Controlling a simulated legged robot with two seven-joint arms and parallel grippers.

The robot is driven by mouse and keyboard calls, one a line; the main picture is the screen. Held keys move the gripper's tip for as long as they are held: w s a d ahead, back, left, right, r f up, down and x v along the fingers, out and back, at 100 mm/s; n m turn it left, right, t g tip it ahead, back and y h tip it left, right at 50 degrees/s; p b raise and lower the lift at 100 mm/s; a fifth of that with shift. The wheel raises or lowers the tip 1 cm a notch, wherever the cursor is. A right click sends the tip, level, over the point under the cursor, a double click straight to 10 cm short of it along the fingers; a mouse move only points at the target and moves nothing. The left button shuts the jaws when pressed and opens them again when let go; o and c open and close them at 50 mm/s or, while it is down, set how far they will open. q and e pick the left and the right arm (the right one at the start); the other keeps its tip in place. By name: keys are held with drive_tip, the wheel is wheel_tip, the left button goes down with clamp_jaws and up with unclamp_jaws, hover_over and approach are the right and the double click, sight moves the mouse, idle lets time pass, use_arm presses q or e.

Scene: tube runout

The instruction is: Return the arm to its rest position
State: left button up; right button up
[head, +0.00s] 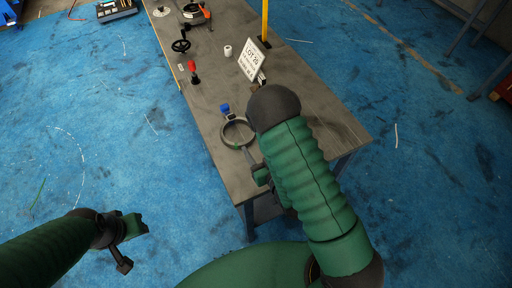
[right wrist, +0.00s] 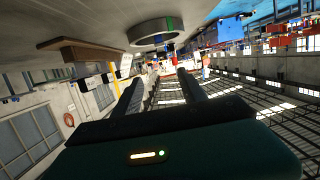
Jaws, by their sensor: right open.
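My right gripper (head: 258,172) is at the near right edge of the grey table (head: 222,165), partly hidden by my green right arm. In the right wrist view its two fingers (right wrist: 160,86) are apart with nothing between them. A grey ring (head: 237,132) with a blue knob (head: 225,108) is on the near part of the table, just beyond the gripper. The ring also shows in the right wrist view (right wrist: 151,33), past the fingertips and apart from them. My left gripper (head: 130,232) is low at the left, over the blue floor and clear of the table; its finger opening is unclear.
A white sign (head: 252,60) stands beyond my right arm. Farther along the table are a white cylinder (head: 228,50), a red-handled item (head: 193,73), a black handwheel (head: 181,45) and a yellow post (head: 265,18). The blue floor (head: 95,130) left of the table is mostly open.

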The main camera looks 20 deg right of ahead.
drive_tip(key=shift+w, duration=0.15)
drive_tip(key=s+r+g, duration=0.2)
drive_tip(key=s+g, duration=0.4)
drive_tip(key=s+r+g, duration=0.3)
drive_tip(key=s+g, duration=0.3)
drive_tip(key=s, duration=0.1)
drive_tip(key=shift+s+a+r+h, duration=0.15)
drive_tip(key=shift+a+r+h, duration=0.15)
drive_tip(key=shift+a, duration=0.1)
